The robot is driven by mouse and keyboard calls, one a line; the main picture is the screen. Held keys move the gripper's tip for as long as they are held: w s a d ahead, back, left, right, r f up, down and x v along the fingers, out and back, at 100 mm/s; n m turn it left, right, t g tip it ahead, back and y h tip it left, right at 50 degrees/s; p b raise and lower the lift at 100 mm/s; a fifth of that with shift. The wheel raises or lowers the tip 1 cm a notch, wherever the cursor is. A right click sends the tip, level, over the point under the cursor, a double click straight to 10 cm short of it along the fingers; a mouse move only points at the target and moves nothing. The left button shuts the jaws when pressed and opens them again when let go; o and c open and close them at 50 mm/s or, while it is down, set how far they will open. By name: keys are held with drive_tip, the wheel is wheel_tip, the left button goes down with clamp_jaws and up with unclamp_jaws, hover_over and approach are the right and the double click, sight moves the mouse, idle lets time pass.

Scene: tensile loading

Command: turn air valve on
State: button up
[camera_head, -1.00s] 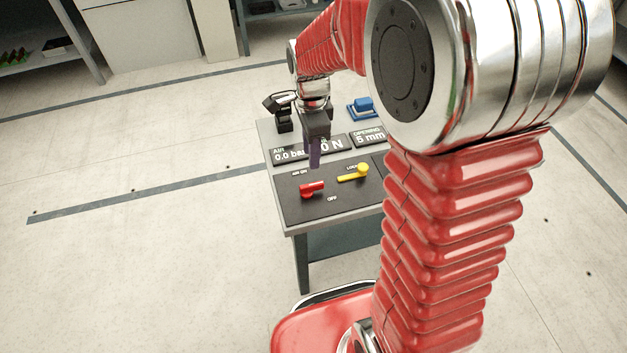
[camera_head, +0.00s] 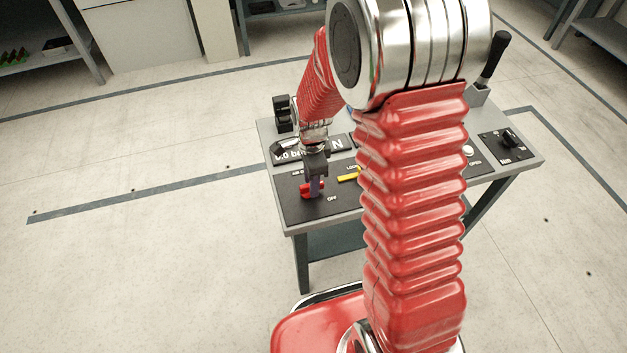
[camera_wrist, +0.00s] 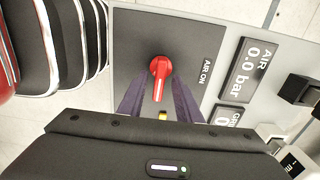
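The red air valve handle (camera_head: 307,191) is on the dark panel (camera_head: 290,212) at the table's left end. In the wrist view the red handle (camera_wrist: 160,72) shows its round hub with the lever pointing down the picture, beside the "AIR ON" label (camera_wrist: 207,72). My gripper (camera_head: 314,190) is lowered at the handle, its fingers pointing down. In the wrist view my gripper (camera_wrist: 158,98) has its two purple fingers apart, one on each side of the lever, with visible gaps. The air display (camera_wrist: 247,68) reads 0.0 bar.
A yellow lock lever (camera_head: 348,177) is right of the valve, partly hidden by my arm. A black knob (camera_head: 509,137) and a black-handled lever (camera_head: 494,58) stand at the table's right. Black blocks (camera_head: 283,112) stand at the back left.

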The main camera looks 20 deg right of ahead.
drive_tip(key=shift+c, duration=0.7)
clamp_jaws()
drive_tip(key=shift+d, duration=0.2)
drive_tip(key=shift+a, duration=0.15)
